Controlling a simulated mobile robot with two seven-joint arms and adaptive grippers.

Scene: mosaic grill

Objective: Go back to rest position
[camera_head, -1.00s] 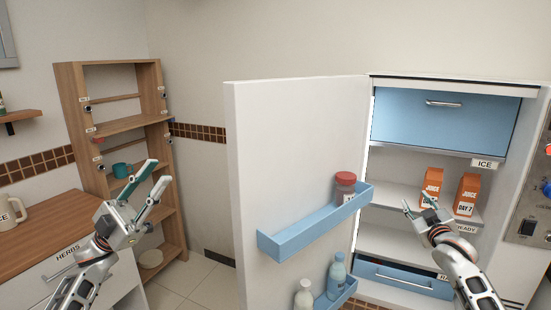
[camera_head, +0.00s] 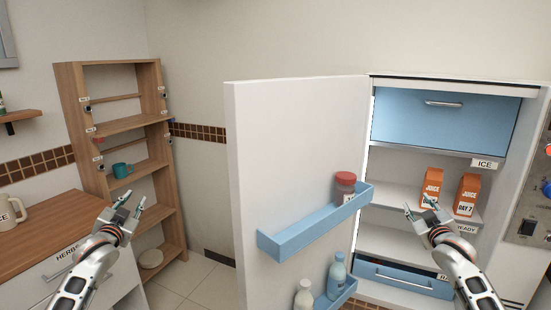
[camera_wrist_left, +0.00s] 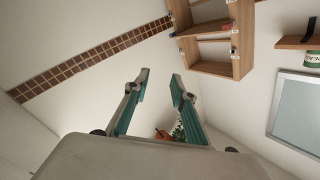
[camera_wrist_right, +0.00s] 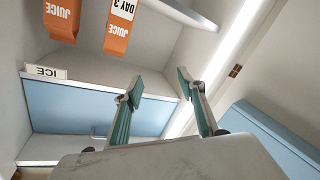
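My left gripper (camera_head: 130,206) is raised in front of the wooden shelf unit, at the left of the head view. Its two green-padded fingers stand apart with nothing between them in the left wrist view (camera_wrist_left: 161,85). My right gripper (camera_head: 422,207) is in front of the open fridge. Its fingers are apart and empty in the right wrist view (camera_wrist_right: 157,83). Neither gripper visibly touches anything.
The white fridge door (camera_head: 290,150) stands open between my arms, with a blue door bin (camera_head: 300,236). Juice cartons (camera_head: 466,195) stand on a fridge shelf. A wooden counter (camera_head: 50,235) and shelf unit (camera_head: 150,125) are at left.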

